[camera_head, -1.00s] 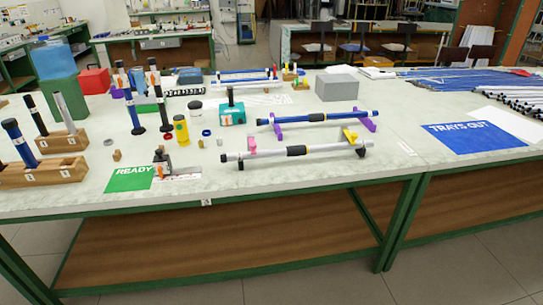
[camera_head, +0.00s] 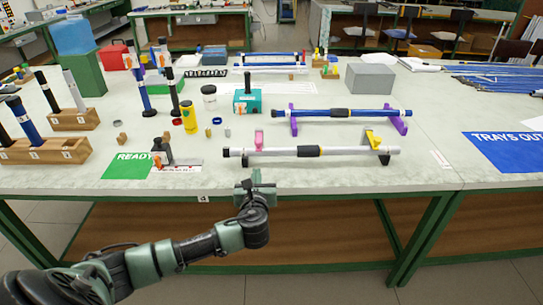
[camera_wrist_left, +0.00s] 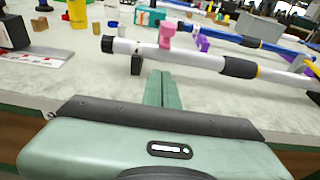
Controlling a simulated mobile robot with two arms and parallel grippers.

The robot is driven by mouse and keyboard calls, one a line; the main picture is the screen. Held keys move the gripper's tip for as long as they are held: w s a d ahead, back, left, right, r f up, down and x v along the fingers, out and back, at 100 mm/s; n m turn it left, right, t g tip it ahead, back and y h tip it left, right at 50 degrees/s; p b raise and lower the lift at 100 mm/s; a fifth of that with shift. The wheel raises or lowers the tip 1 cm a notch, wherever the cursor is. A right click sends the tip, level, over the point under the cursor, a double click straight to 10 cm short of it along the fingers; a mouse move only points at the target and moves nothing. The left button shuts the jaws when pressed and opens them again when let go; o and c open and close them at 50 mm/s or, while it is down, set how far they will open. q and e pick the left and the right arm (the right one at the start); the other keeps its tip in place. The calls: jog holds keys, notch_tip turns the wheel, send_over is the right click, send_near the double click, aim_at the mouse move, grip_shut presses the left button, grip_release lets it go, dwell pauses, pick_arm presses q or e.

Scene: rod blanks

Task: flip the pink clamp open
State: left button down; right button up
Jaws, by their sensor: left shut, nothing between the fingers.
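The pink clamp (camera_head: 259,140) sits near the left end of the white rod (camera_head: 278,152), which lies across stands near the table's front edge. It also shows in the left wrist view (camera_wrist_left: 167,36), on the rod just past the black end collar. My left gripper (camera_head: 256,178) is at the table's front edge, short of the clamp and apart from it. In the left wrist view its green fingers (camera_wrist_left: 162,88) are together and empty, pointing towards the rod. A yellow clamp (camera_head: 373,138) is at the rod's right end. My right gripper is not in view.
A blue rod (camera_head: 335,113) on purple stands lies behind the white one. A green READY mat (camera_head: 127,166) and a small dark fixture (camera_head: 161,152) are at the left. A blue TRAYS OUT mat (camera_head: 505,150) is at the right. The table front between is clear.

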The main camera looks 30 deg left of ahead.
aim_at(258, 154)
pick_arm(q)
jog(key=shift+r, duration=0.3)
jog(key=shift+w, duration=0.1)
jog(key=x, duration=0.9)
jog(key=shift+w+a+f+b, duration=0.1)
jog(key=shift+w+a+b, duration=0.1)
jog(key=shift+w+b, duration=0.15)
